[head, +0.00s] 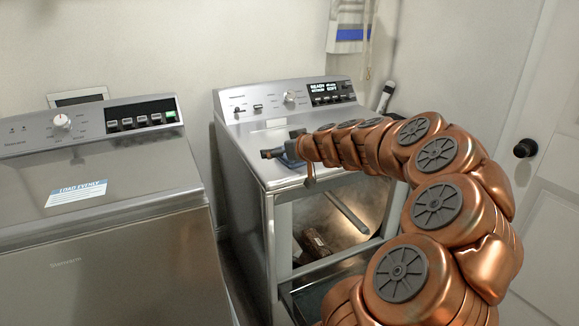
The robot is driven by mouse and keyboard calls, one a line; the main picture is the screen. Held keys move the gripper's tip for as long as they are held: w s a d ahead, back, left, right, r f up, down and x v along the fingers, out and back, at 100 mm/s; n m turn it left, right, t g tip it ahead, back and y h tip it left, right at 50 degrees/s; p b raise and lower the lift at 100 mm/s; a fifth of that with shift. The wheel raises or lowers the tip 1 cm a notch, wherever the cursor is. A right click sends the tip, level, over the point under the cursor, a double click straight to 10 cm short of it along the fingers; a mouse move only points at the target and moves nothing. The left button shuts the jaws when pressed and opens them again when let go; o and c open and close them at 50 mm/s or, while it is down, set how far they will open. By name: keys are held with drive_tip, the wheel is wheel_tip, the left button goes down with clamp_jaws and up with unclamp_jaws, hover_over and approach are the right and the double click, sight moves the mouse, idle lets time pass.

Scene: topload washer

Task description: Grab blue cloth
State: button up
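A small dark blue-grey patch (291,164) shows on the top of the right machine (252,138), just under my gripper. It may be the blue cloth, but it is too small and too covered to be sure. My gripper (281,150) is over the front part of that top, pointing left. It is small and dark in this view. I cannot tell whether its fingers are open or shut, or whether they touch the patch.
The left machine (70,235) has its lid down, with a label (77,194) on it. The right machine's front is open, with a brown object (318,243) inside. A white door (535,200) stands at the right. A blue-striped item (350,34) hangs on the wall.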

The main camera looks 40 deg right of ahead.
drive_tip(key=shift+m+h, duration=0.6)
drive_tip(key=shift+h, duration=0.3)
drive_tip(key=d, duration=0.2)
drive_tip(key=s+d+f, duration=0.1)
drive_tip(key=d, duration=0.1)
drive_tip(key=s+d, duration=0.1)
drive_tip(key=d, duration=0.2)
drive_tip(key=shift+f, duration=0.4)
drive_tip(key=shift+f+p+x, duration=0.15)
drive_tip(key=shift+p+x, duration=0.1)
drive_tip(key=shift+x, duration=1.65)
drive_tip(key=shift+f+p+x, duration=0.15)
drive_tip(key=shift+p+x, duration=0.1)
drive_tip(key=shift+x, duration=1.65)
drive_tip(key=shift+a, duration=0.2)
drive_tip(key=c, duration=1.3)
